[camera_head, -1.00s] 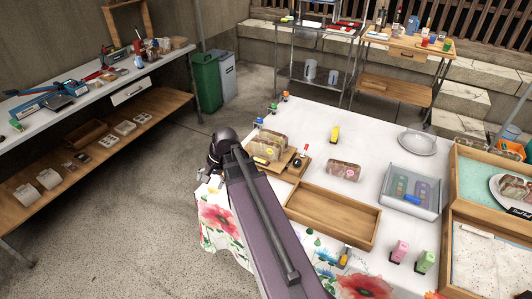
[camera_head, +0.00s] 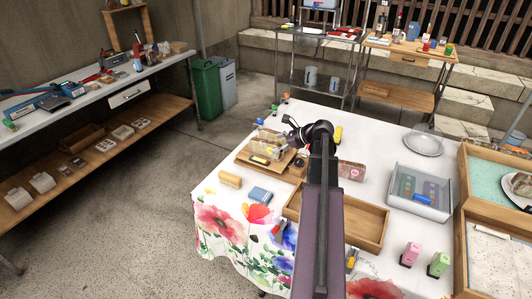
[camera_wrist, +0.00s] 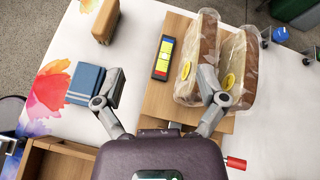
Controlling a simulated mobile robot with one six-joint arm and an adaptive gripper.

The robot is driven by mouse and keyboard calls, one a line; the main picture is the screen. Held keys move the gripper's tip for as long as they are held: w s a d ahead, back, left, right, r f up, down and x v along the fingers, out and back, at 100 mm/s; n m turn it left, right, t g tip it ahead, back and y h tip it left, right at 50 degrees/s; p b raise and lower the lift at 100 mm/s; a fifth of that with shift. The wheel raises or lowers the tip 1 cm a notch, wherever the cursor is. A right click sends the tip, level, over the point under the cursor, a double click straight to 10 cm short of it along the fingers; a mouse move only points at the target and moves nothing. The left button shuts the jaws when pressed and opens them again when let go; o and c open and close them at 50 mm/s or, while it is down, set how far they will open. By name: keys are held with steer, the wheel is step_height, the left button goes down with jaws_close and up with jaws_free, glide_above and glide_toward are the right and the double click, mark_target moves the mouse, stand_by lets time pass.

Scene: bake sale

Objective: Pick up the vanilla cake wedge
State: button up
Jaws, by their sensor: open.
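Two clear-wrapped, brown-and-cream cake pieces with yellow labels lie side by side on a wooden board (camera_wrist: 158,102). In the wrist view they are the left piece (camera_wrist: 190,82) and the right piece (camera_wrist: 236,72). I cannot tell from the labels which is vanilla. My gripper (camera_wrist: 167,88) is open and empty above the board, its right finger overlapping the left piece in the picture. Contact cannot be told.
A dark device with a coloured face (camera_wrist: 163,57) lies on the board. A tan block (camera_head: 229,180) and a blue book-like item (camera_head: 260,195) lie on the tablecloth. An empty wooden tray (camera_head: 363,218) is in front, with a pink-labelled wrapped piece (camera_head: 352,171) behind it and a clear bin (camera_head: 419,205) right.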

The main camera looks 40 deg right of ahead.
steer(key=s+d+m+t+b, duration=0.1)
steer(key=s+d+m+t, duration=0.1)
steer(key=d, duration=0.6)
steer(key=shift+s+r+m+h, duration=0.3)
steer(key=shift+s+m, duration=0.25)
steer(key=shift+m, duration=0.45)
steer(key=b, duration=0.4)
glide_toward(267, 140)
steer(key=shift+x, duration=2)
steer(key=shift+f, duration=0.1)
steer(key=shift+b+x, duration=0.8)
steer(key=shift+x, duration=1.75)
steer(key=c, duration=0.8)
